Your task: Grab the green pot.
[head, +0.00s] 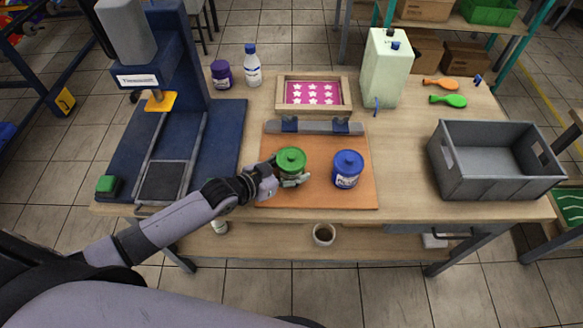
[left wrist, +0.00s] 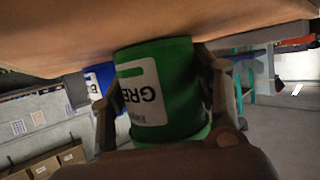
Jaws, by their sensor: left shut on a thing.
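The green pot (head: 291,160) stands on the orange-brown board (head: 330,197) in the middle of the table. My left gripper (head: 284,180) reaches in from the left and is shut around the pot's lower body. In the left wrist view the green pot (left wrist: 168,88) fills the space between the two fingers (left wrist: 165,110), with its white label facing the camera and the picture upside down. The pot's base appears close to the board. A blue pot (head: 347,169) stands just right of it on the same board, and also shows behind it in the wrist view (left wrist: 98,82). My right gripper is not in view.
A blue press (head: 225,125) stands left of the board. A framed screen with white stars (head: 313,93) lies behind it. A grey crate (head: 495,180) is at the right.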

